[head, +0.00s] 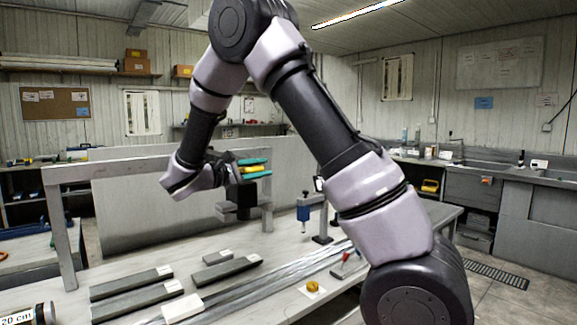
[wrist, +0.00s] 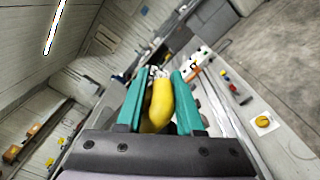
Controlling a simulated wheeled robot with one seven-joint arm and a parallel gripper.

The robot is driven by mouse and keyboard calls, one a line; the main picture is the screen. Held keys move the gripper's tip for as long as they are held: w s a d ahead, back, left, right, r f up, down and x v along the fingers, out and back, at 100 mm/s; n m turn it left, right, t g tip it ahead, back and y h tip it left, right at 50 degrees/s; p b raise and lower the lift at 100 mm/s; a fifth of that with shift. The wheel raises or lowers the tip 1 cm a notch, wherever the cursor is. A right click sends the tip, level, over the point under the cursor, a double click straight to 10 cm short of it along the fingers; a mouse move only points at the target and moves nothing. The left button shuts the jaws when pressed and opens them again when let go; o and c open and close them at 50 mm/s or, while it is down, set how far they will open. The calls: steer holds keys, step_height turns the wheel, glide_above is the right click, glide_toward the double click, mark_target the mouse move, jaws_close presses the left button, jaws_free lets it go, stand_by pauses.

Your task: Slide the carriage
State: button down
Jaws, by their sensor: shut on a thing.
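My gripper (head: 254,168) has teal fingers, shut on a yellow handle (head: 256,169). In the wrist view the rounded yellow handle (wrist: 160,100) sits between the two fingers (wrist: 160,92). A dark grey block (head: 240,203), which looks like the carriage, hangs just below and left of my gripper in the head view. It is near the right end of a grey overhead beam (head: 120,168) on posts. My wrist partly hides the beam, and how the handle joins the block cannot be made out.
A blue device on a stand (head: 304,212) stands right of the beam's end post (head: 267,205). A pale panel rises behind.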

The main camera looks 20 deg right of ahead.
steer(key=v, duration=2.2)
steer(key=shift+w+f, duration=0.15)
steer(key=shift+f, duration=0.35)
steer(key=c, duration=0.8)
jaws_free()
steer(key=shift+c, duration=0.2)
steer(key=shift+o, duration=0.8)
steer(key=shift+w+r, duration=0.15)
steer(key=v, duration=1)
steer(key=shift+a, duration=0.4)
